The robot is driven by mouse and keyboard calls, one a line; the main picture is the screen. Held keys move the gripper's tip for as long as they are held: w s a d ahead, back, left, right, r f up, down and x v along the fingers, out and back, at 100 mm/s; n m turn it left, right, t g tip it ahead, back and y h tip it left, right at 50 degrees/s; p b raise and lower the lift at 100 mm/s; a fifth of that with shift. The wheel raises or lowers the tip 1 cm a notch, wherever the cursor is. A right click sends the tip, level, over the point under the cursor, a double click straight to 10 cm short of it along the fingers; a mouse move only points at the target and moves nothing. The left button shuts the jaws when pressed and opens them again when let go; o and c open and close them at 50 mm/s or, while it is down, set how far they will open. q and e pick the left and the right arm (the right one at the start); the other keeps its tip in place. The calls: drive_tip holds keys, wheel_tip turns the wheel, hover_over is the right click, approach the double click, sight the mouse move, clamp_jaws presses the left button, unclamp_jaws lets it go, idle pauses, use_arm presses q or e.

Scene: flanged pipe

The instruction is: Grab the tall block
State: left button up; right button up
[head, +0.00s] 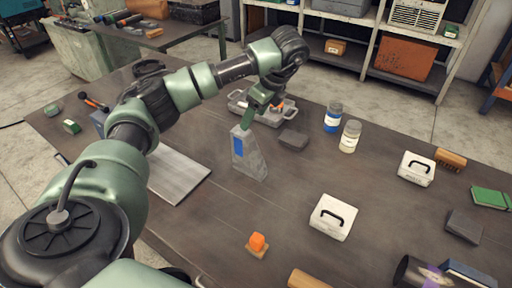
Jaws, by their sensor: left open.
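My right gripper is not in view.
A grey tray (290,114) with small items and a dark block (292,139) lie behind. Blue (333,117) and cream (350,136) jars stand to the right. A flat grey plate (176,178) lies left.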

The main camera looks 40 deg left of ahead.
use_arm(q)
drive_tip(key=b, duration=0.4)
hover_over(250, 141)
drive_tip(key=d, duration=0.2)
wheel_tip(250, 141, down, 5)
drive_tip(key=shift+w+d+f+b, duration=0.1)
drive_tip(key=shift+d+f+b, duration=0.05)
drive_tip(key=shift+f+b, duration=0.8)
drive_tip(key=shift+f, duration=0.2)
drive_tip(key=shift+b+x, duration=0.35)
drive_tip(key=shift+x, duration=0.5)
drive_tip(key=shift+a+f, duration=0.2)
drive_tip(key=shift+a, duration=0.2)
drive_tip(key=p+x, duration=0.1)
drive_tip(key=x, duration=0.1)
drive_tip(key=p+x, duration=0.1)
drive_tip(key=x, duration=0.1)
drive_tip(key=shift+w+a, duration=0.15)
drive_tip(key=shift+a, duration=0.3)
drive_tip(key=shift+f, duration=0.3)
clamp_jaws()
drive_tip(key=shift+r, duration=0.15)
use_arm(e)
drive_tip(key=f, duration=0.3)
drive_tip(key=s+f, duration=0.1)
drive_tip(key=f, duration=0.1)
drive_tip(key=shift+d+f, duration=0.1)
